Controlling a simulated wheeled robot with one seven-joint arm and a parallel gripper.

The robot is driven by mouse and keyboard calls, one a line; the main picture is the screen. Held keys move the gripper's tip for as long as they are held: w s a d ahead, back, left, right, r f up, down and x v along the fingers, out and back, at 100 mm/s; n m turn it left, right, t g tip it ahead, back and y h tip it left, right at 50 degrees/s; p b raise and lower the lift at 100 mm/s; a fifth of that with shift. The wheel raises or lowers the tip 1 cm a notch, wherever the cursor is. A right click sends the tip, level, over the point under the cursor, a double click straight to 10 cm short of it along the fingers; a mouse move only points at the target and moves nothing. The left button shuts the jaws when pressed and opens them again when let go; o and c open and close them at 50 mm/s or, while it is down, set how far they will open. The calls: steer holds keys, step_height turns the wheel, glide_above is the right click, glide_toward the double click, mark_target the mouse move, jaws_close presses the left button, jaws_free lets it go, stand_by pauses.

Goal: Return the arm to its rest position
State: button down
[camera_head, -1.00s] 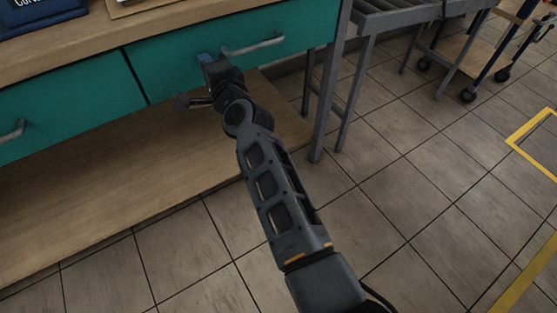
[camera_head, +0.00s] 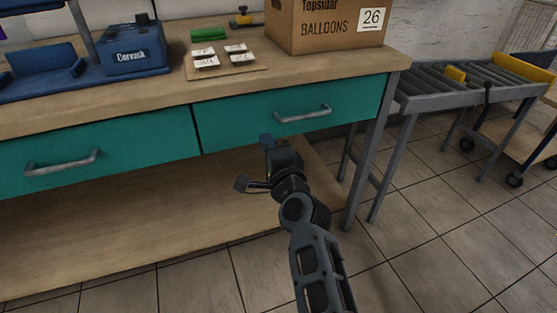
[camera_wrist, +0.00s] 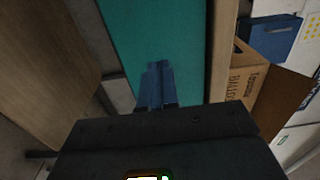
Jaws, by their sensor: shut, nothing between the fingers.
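My gripper (camera_head: 266,140) is in front of the right teal drawer (camera_head: 340,102), near its lower edge and left of its handle (camera_head: 302,115). In the wrist view, its blue fingers (camera_wrist: 156,86) are together with nothing between them, and the teal drawer front (camera_wrist: 180,35) lies behind them. My arm reaches up from the bottom of the head view. I cannot tell the exact gap between the fingers and the drawer. The drawer looks shut.
The workbench (camera_head: 150,112) holds a cardboard balloon box (camera_head: 295,35), a blue Corvask device (camera_head: 133,55) and a small board with white cards (camera_head: 255,68). A lower shelf (camera_head: 150,220) lies beneath. A roller conveyor (camera_head: 440,100) stands right; tiled floor (camera_head: 430,220) is clear in front.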

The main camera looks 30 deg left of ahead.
steer(key=s+d+f+t+h, duration=0.15)
steer(key=s+d+f, duration=0.25)
steer(key=d, duration=0.5)
steer(key=s+d+f+n+h+p, duration=0.1)
steer(key=s+d+f+h, duration=0.15)
steer(key=s+d, duration=0.45)
steer(key=s+d+f+t+h, duration=0.15)
steer(key=d+f, duration=0.25)
steer(key=d, duration=0.7)
steer(key=s+d+n+h, duration=0.2)
steer(key=s+d+h, duration=0.2)
steer(key=s+d, duration=1)
steer(key=s+d+r+n+h, duration=0.2)
steer(key=s+d+r, duration=0.35)
steer(key=s, duration=0.35)
steer(key=s+d+r+n+h, duration=0.2)
steer(key=s+d+r+n, duration=0.15)
steer(key=s+r, duration=0.4)
step_height(320, 180, up, 13)
steer(key=s+p, duration=0.1)
steer(key=p, duration=1.2)
steer(key=shift+s+p, duration=0.3)
